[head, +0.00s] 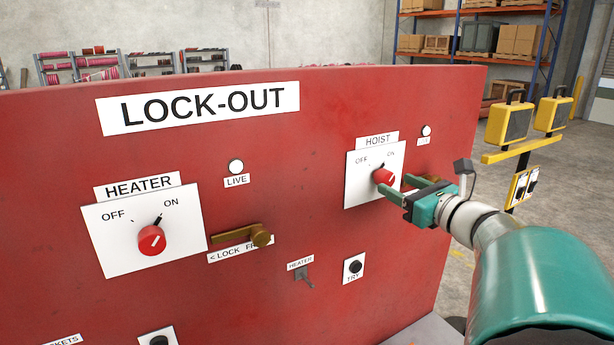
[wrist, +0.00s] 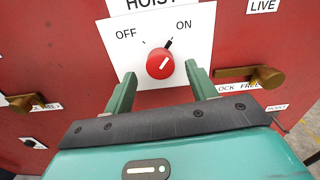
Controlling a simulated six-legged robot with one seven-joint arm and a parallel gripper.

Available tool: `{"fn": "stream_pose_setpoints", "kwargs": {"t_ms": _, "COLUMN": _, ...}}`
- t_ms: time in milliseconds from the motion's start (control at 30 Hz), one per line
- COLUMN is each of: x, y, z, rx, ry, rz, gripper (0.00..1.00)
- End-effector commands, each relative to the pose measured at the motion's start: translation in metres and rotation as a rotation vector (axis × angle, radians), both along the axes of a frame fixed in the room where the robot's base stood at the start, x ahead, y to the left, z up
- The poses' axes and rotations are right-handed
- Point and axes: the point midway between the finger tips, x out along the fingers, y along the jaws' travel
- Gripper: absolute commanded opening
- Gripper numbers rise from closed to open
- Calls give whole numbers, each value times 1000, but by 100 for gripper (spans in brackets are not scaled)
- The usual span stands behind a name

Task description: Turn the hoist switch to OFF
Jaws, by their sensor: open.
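The hoist switch is a red round knob (head: 384,177) on a white plate (head: 361,190) marked OFF at left and ON at right. In the wrist view the knob (wrist: 160,63) has a white line slanting up and right, towards ON. A small black mark (wrist: 168,44) sits by ON. My gripper (head: 396,184) is open in front of the plate. In the wrist view its fingertips (wrist: 160,73) lie to the left and right of the knob's lower part, with a gap on each side. I cannot tell whether they reach the knob's depth.
A brass latch (wrist: 252,77) sticks out right of the hoist plate; another (head: 258,236) is left of it. The heater knob (head: 151,240) is far left on the red panel (head: 320,130).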

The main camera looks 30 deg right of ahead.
Motion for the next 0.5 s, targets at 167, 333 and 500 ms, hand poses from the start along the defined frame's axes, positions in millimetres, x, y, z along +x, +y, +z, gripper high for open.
{"fn": "stream_pose_setpoints", "kwargs": {"t_ms": 167, "x": 29, "y": 1, "z": -1, "rx": -1, "ry": 2, "rz": 1, "gripper": 57}}
{"fn": "stream_pose_setpoints", "kwargs": {"t_ms": 333, "x": 41, "y": 1, "z": 0, "rx": -1, "ry": 0, "rz": 0, "gripper": 57}}
{"fn": "stream_pose_setpoints", "kwargs": {"t_ms": 500, "x": 43, "y": 1, "z": 0, "rx": -1, "ry": 1, "rz": -1, "gripper": 57}}
